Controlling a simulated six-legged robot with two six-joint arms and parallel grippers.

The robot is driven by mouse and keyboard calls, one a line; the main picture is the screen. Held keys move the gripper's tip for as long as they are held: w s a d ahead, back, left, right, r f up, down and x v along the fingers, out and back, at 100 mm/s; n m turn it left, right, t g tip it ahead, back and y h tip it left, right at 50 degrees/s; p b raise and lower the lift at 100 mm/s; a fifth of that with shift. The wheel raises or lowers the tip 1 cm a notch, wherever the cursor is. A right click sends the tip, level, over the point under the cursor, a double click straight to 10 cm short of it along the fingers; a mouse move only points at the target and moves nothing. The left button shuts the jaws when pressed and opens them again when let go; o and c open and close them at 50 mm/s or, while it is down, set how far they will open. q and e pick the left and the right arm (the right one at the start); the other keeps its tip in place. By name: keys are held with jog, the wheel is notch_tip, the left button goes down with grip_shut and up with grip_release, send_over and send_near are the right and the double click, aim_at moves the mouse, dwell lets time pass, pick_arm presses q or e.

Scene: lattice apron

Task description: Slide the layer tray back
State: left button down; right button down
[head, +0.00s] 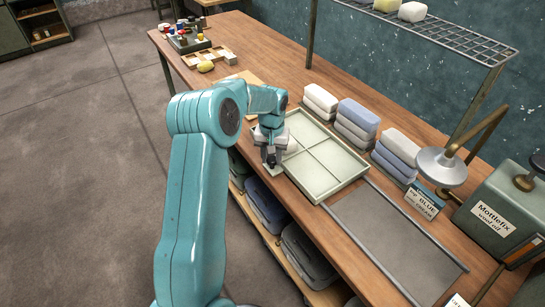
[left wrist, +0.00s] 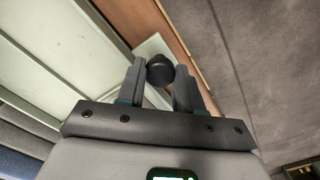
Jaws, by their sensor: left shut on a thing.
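The layer tray (head: 318,180) is a pale green, shallow tray split into compartments by thin dividers. A black round knob (left wrist: 160,68) stands on a small pale tab at the tray's side. My left gripper (head: 270,162) is shut on this knob, with one finger on each side in the left wrist view (left wrist: 159,80). The gripper and arm hide part of the tray's left corner in the head view. My right gripper is not in view.
A flat grey panel (head: 395,237) lies right of the tray. Stacks of folded cloth (head: 357,120) stand behind it, with a metal lamp-like disc (head: 441,166) and a "Mottlefix" box (head: 500,215) at right. Small pots (head: 190,38) sit far left. Folded cloths (head: 268,207) lie on the shelf below.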

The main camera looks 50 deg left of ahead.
pick_arm(q)
jog(key=shift+w+a+r, duration=0.1)
jog(key=shift+a+r, duration=0.1)
jog(key=shift+a, duration=0.15)
jog(key=c, duration=1)
grip_release()
jog(key=shift+c, duration=0.2)
jog(key=o, duration=0.3)
jog(key=shift+f, duration=0.15)
jog(key=shift+d, duration=0.1)
jog(key=shift+r, duration=0.3)
notch_tip(320, 180, up, 16)
jog(key=shift+s+f, duration=0.2)
